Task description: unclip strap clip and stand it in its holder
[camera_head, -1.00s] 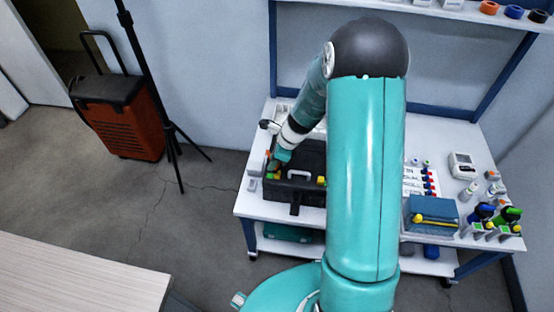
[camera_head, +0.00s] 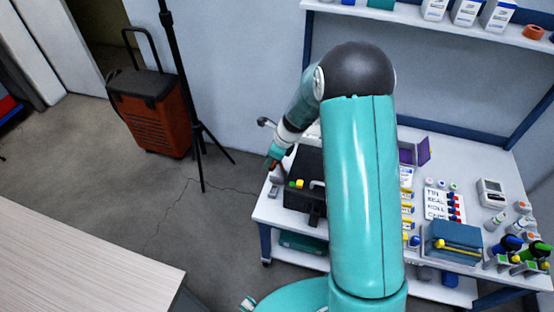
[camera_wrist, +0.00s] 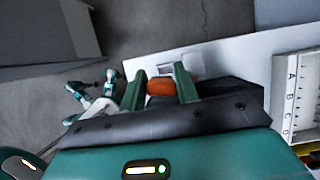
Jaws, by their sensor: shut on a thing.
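My gripper (camera_head: 272,165) is just past the left side of the black case (camera_head: 305,212), above the left end of the white table. In the wrist view, its two green fingers (camera_wrist: 160,88) are shut on an orange piece (camera_wrist: 172,87), which I take to be the strap clip. The fingers hide its ends. In the head view the clip is too small to make out clearly. A small grey block (camera_head: 274,191) lies on the table below my gripper. I cannot tell whether it is the holder.
Yellow pieces (camera_head: 299,184) show at the case. To the right on the table (camera_head: 262,212) are a blue box (camera_head: 453,238), bottles and a labelled card (camera_head: 437,204). A shelf (camera_head: 420,18) runs above. An orange wheeled case (camera_head: 155,122) and a tripod (camera_head: 190,110) stand left on the floor.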

